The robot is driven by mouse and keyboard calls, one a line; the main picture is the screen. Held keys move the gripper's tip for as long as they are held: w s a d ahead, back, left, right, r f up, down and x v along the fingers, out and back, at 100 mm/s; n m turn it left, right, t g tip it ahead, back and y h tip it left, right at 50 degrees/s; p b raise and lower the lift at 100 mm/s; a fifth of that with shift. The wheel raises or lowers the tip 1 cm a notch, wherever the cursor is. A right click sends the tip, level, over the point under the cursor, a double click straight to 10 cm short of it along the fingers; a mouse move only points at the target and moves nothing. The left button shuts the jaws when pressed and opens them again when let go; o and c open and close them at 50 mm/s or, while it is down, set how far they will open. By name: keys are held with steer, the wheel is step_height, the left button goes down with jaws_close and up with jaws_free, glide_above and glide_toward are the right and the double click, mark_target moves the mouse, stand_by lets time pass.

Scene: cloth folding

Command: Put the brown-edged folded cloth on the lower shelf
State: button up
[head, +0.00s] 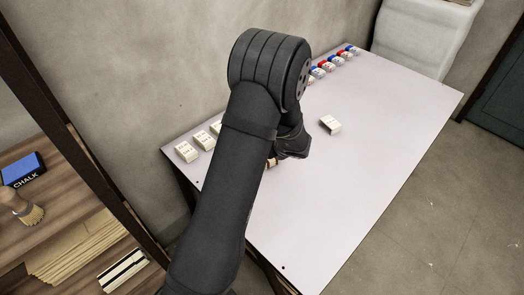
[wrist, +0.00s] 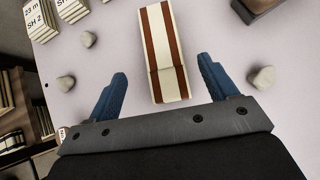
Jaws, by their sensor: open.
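The brown-edged folded cloth (wrist: 164,50) is a narrow cream strip with brown bands along its long sides, lying on the pale table. In the head view only a small brown and cream bit of it (head: 271,162) seems to show beside my arm. My gripper (wrist: 163,70) is open, its blue fingers on either side of the cloth's near end with gaps to both; whether the tips reach its height is unclear. In the head view my gripper (head: 291,146) is low over the table, its fingers hidden. A wooden shelf (head: 60,190) stands at left; which level is lower is unclear.
On the shelf are a blue chalk box (head: 22,170), a brush (head: 20,207), a pale slatted stack (head: 75,250) and a black-and-white striped item (head: 123,270). Cream labelled blocks (head: 187,152) stand on the table's left; another block (head: 330,124) stands alone. Small grey stones (wrist: 262,78) flank the cloth.

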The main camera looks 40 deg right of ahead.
steer(key=x, duration=0.8)
steer(key=shift+d+f, duration=0.15)
steer(key=c, duration=1.3)
steer(key=shift+r, duration=0.7)
step_height(320, 180, up, 3)
steer(key=shift+f, duration=0.25)
steer(key=s+r, duration=0.2)
steer(key=s, duration=0.2)
steer(key=s+r, duration=0.3)
steer(key=s+d+r, duration=0.1)
steer(key=s+r, duration=0.1)
steer(key=s, duration=0.2)
steer(key=shift+s+r, duration=0.15)
steer(key=shift+s, duration=0.2)
